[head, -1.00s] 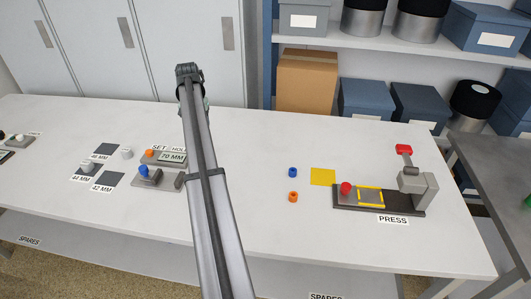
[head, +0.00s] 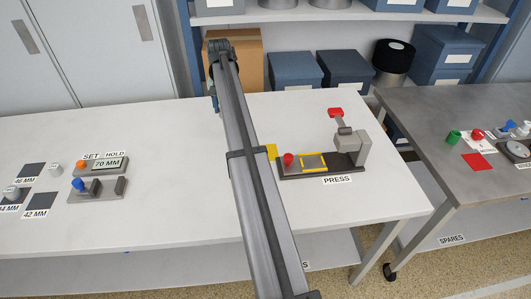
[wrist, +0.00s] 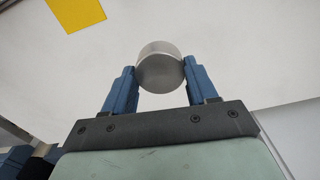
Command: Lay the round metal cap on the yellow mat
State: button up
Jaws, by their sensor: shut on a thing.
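In the wrist view my gripper (wrist: 160,85) is shut on a round metal cap (wrist: 160,66), a short silver cylinder held between the blue fingertips. The yellow mat (wrist: 76,12) lies on the white table at the upper left of the wrist view, apart from the cap. In the head view the yellow mat (head: 271,152) shows only as a small piece beside my arm, which hides the rest.
The press (head: 322,163), with a red knob and red lever handle, stands just right of the mat. A device reading 70 MM (head: 100,180) and several dark squares are on the left. A grey table (head: 440,120) stands at the right.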

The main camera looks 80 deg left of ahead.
jog(key=w+d, duration=1)
jog(key=w, duration=0.3)
jog(key=shift+s+a+f+n, duration=0.1)
jog(key=shift+f+n, duration=0.55)
jog(key=shift+f, duration=1.1)
jog(key=shift+w+d+f+n, duration=0.1)
jog(key=shift+f+n, duration=0.5)
jog(key=shift+f, duration=1.15)
jog(key=shift+s+a+f+n, duration=0.1)
jog(key=shift+f+n, duration=0.55)
jog(key=shift+f, duration=1.1)
jog(key=shift+f, duration=0.1)
jog(key=o, duration=1.2)
notch_tip(320, 180, up, 12)
